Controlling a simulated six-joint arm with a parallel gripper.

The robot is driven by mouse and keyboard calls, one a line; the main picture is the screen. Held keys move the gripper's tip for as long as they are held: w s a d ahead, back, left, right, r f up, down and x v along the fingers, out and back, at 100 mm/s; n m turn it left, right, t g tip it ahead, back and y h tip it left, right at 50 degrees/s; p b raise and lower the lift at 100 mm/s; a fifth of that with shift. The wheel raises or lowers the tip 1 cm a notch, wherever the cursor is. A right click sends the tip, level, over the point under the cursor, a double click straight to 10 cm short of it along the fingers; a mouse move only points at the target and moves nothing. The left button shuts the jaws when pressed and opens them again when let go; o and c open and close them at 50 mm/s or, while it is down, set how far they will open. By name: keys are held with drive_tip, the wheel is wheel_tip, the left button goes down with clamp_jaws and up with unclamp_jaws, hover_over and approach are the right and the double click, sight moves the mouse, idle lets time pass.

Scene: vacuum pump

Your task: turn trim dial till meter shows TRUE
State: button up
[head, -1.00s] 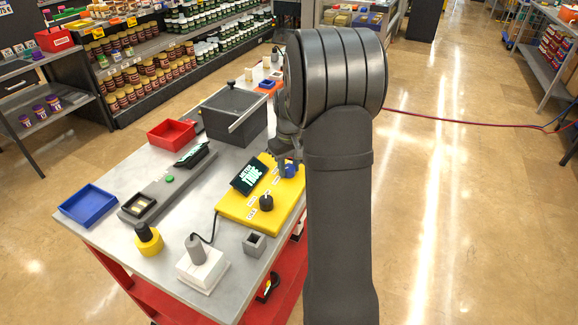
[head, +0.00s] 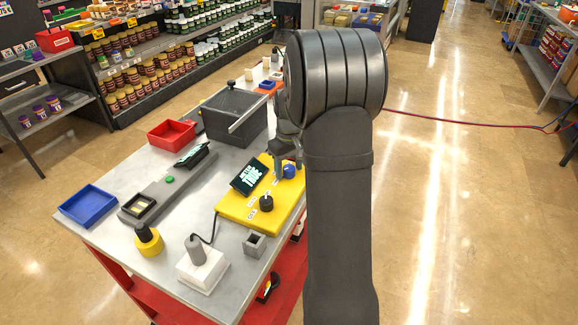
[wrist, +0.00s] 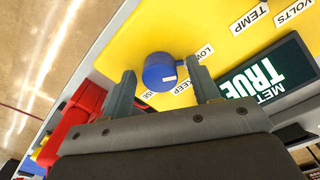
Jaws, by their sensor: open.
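The yellow panel (head: 238,212) lies on the bench and carries a blue dial (head: 290,171), a black knob (head: 266,203) and a dark meter (head: 248,176). The meter reads TRUE, which also shows clearly on the meter in the wrist view (wrist: 265,75). My gripper (head: 287,160) is open just behind the blue dial. In the wrist view the blue dial (wrist: 160,70) lies between and just beyond my two fingertips (wrist: 163,84), with a gap on each side. Labels near it include LOW and KEEP; others are partly hidden.
A dark grey bin (head: 232,113) stands behind the panel. A red tray (head: 171,134), a blue tray (head: 87,205), a yellow-based knob (head: 149,240) and a white block with a grey plug (head: 202,270) are on the bench. A small grey socket (head: 255,243) sits in front of the panel.

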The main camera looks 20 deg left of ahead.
sight(289, 168)
wheel_tip(289, 168, up, 18)
drive_tip(key=shift+f, duration=0.25)
drive_tip(key=shift+f, duration=0.15)
idle(0.5)
wheel_tip(289, 168, down, 17)
drive_tip(key=shift+f, duration=0.15)
idle(0.5)
